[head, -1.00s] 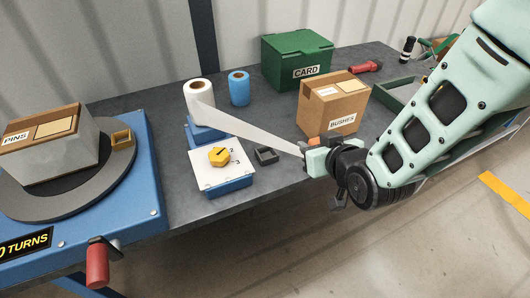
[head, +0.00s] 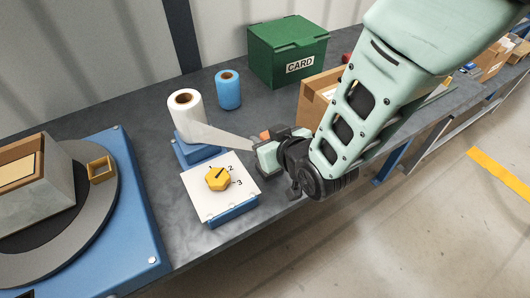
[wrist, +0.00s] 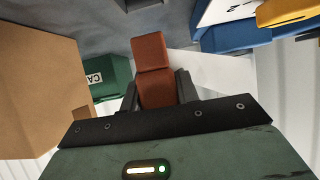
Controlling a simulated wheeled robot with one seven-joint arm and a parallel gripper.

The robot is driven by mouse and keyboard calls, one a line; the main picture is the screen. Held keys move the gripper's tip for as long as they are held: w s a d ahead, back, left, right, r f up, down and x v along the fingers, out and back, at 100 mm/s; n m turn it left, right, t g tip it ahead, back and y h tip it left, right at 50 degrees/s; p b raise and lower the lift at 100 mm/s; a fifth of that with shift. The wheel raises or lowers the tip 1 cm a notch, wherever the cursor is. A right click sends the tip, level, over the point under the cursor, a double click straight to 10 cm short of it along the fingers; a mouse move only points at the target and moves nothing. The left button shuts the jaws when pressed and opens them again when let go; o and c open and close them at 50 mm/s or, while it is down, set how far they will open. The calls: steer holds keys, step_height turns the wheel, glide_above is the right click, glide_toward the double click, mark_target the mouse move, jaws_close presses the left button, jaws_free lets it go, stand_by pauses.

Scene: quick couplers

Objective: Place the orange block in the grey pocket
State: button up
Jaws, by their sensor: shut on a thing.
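My gripper (head: 266,148) is over the bench, just right of the white dial plate. It is shut on the orange block (wrist: 153,68), whose long reddish-orange body stands out between the dark fingers in the wrist view. Only a small orange bit of the block (head: 265,135) shows in the head view. The grey pocket is mostly hidden by my gripper in the head view. A dark grey edge at the top of the wrist view (wrist: 140,4) may be the pocket, but too little shows to be sure.
The white plate (head: 205,199) with a yellow dial is close left of my gripper. A white roll (head: 186,112), blue roll (head: 228,90) and green CARD box (head: 288,48) stand behind. A cardboard box (head: 312,98) is close right. A white strip reaches from the roll towards my gripper.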

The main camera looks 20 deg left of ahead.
steer(key=shift+f, duration=2.7)
steer(key=shift+f, duration=0.15)
steer(key=o, duration=1)
steer(key=shift+r+p, duration=0.25)
steer(key=shift+p, duration=0.1)
steer(key=shift+s+d+r, duration=0.1)
steer(key=shift+s+d, duration=0.1)
steer(key=shift+d, duration=0.1)
steer(key=b+v, duration=0.2)
steer(key=v, duration=0.9)
steer(key=shift+s+d, duration=0.1)
